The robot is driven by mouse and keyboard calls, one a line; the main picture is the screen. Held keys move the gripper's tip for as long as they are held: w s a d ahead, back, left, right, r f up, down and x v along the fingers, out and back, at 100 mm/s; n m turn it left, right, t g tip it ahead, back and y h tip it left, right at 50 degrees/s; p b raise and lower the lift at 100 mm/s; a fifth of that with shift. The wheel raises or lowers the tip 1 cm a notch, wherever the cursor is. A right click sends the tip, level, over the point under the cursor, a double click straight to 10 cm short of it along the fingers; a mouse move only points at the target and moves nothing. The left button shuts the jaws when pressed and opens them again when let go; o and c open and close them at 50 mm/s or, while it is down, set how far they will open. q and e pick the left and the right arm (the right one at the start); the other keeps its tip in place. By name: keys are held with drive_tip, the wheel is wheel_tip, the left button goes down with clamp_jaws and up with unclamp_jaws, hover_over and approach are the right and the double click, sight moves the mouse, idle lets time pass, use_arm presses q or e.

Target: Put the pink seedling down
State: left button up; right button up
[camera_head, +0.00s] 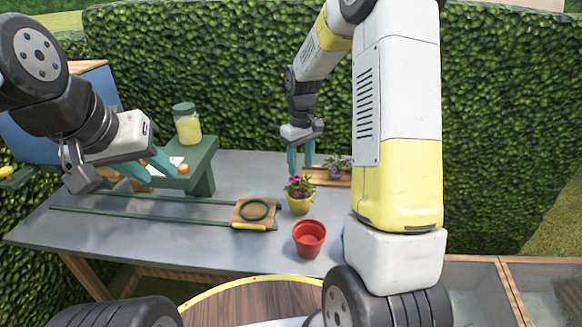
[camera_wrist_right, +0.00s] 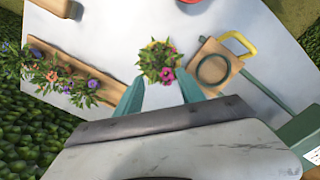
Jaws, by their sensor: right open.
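The pink seedling (camera_head: 299,186) stands upright in a small yellow pot (camera_head: 299,204) on the grey table, behind an empty red pot (camera_head: 309,238). My right gripper (camera_head: 301,166) is above and just behind the seedling, with its teal fingers pointing down and apart. In the right wrist view the pink seedling (camera_wrist_right: 160,62) shows from above, just beyond the gap between the open fingertips (camera_wrist_right: 161,95); nothing is held. My left gripper (camera_head: 163,172) is at the left by a green stand, its teal fingers apart, near a small orange item (camera_head: 183,169).
A wooden tray (camera_head: 318,177) with purple flowers (camera_head: 337,166) lies behind the seedling. A wooden board with a green ring (camera_head: 254,211) lies to its left. A jar (camera_head: 187,124) stands on the green stand (camera_head: 204,162). The grey table (camera_head: 150,238) has clear room at its front left.

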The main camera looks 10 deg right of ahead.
drive_tip(key=s+r+m+t, duration=0.2)
drive_tip(key=s+r, duration=0.7)
drive_tip(key=r, duration=0.5)
drive_tip(key=s+a+r+m+t+y, duration=0.2)
drive_tip(key=s+r+m+t, duration=0.1)
drive_tip(key=s, duration=1.2)
drive_tip(key=shift+s+r+t, duration=0.15)
drive_tip(key=shift+r+t, duration=0.45)
drive_tip(key=shift+r, duration=0.1)
drive_tip(key=shift+a, duration=0.1)
